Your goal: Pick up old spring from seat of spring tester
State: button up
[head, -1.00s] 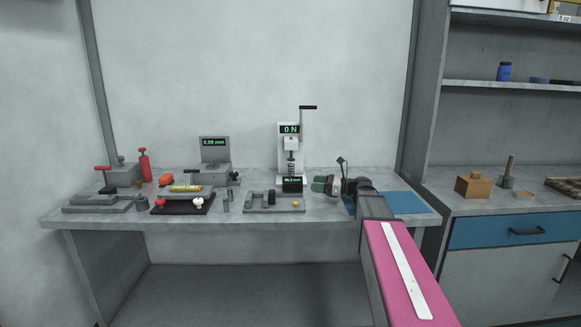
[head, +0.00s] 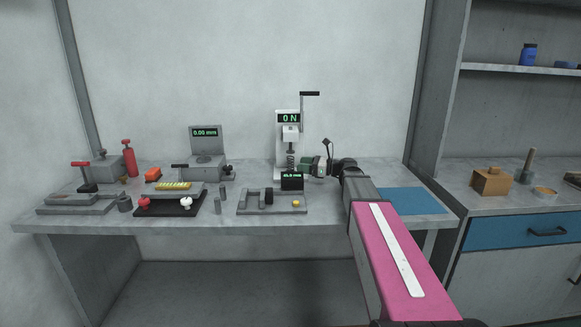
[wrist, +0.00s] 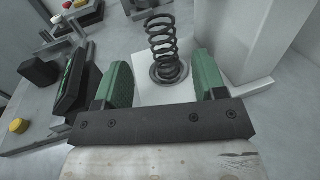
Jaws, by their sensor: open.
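The old spring (head: 290,161) is a dark coil standing upright on the seat of the spring tester (head: 283,148), below its press head, with a "0 N" display above. In the wrist view the spring (wrist: 162,38) stands on a round dark seat (wrist: 168,72) on the white base. My gripper (wrist: 163,82) is open, its two green-padded fingers on either side of the seat in the picture, with nothing between the pads that I can see as gripped. In the head view my gripper (head: 308,166) is just right of the spring; whether it touches is not clear.
A blue mat (head: 408,201) on the right is clear.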

aim_at(290, 162)
jog(key=shift+r+x, duration=0.15)
jog(key=shift+x, duration=1.3)
jog(key=shift+r+x, duration=0.15)
jog(key=shift+x, duration=1.35)
jog(key=shift+w+d, duration=0.1)
jog(key=shift+w, duration=0.1)
jog(key=c, duration=1)
